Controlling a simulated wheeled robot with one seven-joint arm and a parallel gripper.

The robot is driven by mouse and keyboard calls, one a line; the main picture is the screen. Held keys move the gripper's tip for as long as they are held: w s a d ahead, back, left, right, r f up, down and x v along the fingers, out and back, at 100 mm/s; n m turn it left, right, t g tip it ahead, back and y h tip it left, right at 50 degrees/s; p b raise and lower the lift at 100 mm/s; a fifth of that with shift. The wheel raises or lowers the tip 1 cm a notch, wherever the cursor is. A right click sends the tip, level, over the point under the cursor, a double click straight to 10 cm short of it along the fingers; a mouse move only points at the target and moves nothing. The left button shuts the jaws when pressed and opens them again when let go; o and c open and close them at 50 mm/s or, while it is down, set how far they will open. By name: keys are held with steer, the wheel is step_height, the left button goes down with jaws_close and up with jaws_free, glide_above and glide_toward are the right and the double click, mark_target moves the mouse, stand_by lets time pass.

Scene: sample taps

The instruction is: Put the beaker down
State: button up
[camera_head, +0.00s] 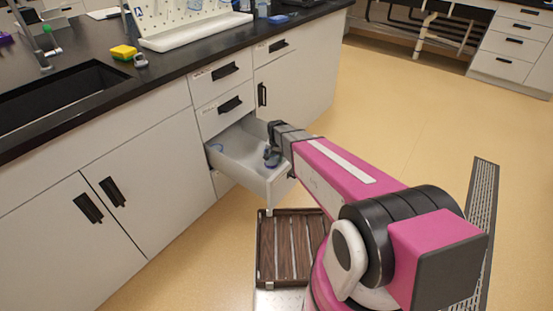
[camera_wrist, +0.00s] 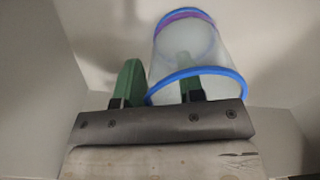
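The clear beaker (camera_wrist: 205,65) shows in the wrist view, with a blue rim towards me and a purple band farther down. It is inside the open drawer (camera_head: 238,163), apparently on the drawer floor. My gripper (camera_wrist: 158,80) reaches down into the drawer. One green finger is outside the beaker's left wall, and the other shows through the clear wall, apparently inside the beaker. A gap shows between the fingers, and they do not look closed on the wall. In the head view my gripper (camera_head: 272,157) hides most of the beaker.
A small bluish item (camera_head: 217,148) lies at the drawer's left side. The black counter (camera_head: 165,70) above holds a sink (camera_head: 60,95), a yellow sponge (camera_head: 123,52) and a white tray (camera_head: 195,33). Closed cabinets flank the drawer. Open floor (camera_head: 400,110) lies to the right.

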step_height(320, 180, up, 12)
stand_by(0.5)
steer(key=shift+f, duration=0.1)
